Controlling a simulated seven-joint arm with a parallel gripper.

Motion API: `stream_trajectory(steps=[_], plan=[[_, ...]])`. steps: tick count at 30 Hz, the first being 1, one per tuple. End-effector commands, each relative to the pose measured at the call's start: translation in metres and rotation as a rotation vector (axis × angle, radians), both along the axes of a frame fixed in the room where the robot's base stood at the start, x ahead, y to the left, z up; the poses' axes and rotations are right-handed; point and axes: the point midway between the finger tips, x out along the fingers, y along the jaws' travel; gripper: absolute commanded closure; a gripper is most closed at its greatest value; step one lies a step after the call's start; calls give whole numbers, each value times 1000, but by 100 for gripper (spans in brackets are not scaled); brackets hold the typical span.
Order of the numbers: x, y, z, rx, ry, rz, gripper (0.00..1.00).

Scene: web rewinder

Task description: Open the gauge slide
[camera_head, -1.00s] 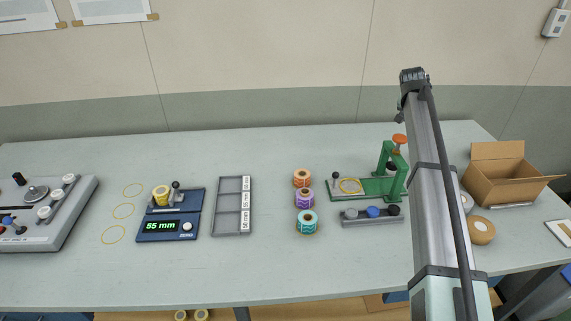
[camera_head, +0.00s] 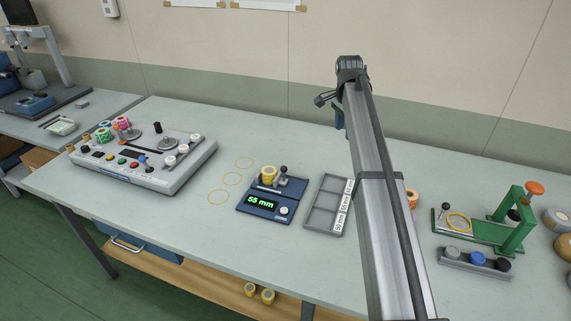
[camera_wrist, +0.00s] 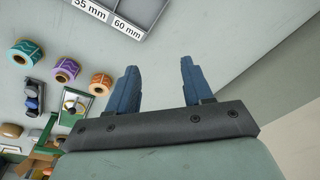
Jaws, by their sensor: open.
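The blue gauge (camera_head: 259,208) sits on the table, left of the grey tray in the head view, and its display reads 55 mm. A yellow roll (camera_head: 268,174) stands at its back part, beside a small upright lever with a dark ball knob (camera_head: 284,168). Whether the slide touches the roll is too small to tell. My gripper shows in the wrist view (camera_wrist: 159,68) with its two blue fingers apart and nothing between them. In the head view the arm's upper end is right of and beyond the gauge; the fingers are not clear there. The gauge is not in the wrist view.
The grey labelled tray (camera_head: 318,222) lies right of the gauge. A green press (camera_head: 513,222) stands at right. Teal (camera_wrist: 24,52), purple (camera_wrist: 66,70) and orange rolls (camera_wrist: 101,84) show in the wrist view.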

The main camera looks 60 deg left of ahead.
Motion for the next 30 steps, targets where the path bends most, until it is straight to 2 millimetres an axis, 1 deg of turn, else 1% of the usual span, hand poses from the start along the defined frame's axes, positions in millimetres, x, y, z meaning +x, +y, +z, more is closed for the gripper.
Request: stream_trajectory(steps=[1, 2, 3, 6, 9, 12, 15, 17, 20, 23, 30], plan=[[-33, 15, 2, -9, 21, 7, 49], [-50, 22, 3, -14, 33, 5, 49], [-72, 29, 4, -22, 48, 4, 49], [-119, 43, 6, -41, 79, 2, 49], [-154, 52, 8, -56, 101, 0, 49], [-175, 57, 9, -67, 113, -3, 49], [-185, 58, 8, -73, 119, -4, 49], [-187, 58, 5, -74, 120, -4, 49], [-187, 58, -4, -75, 121, -5, 49], [-186, 57, -18, -76, 121, -4, 49], [-186, 57, -60, -75, 120, -4, 49]])
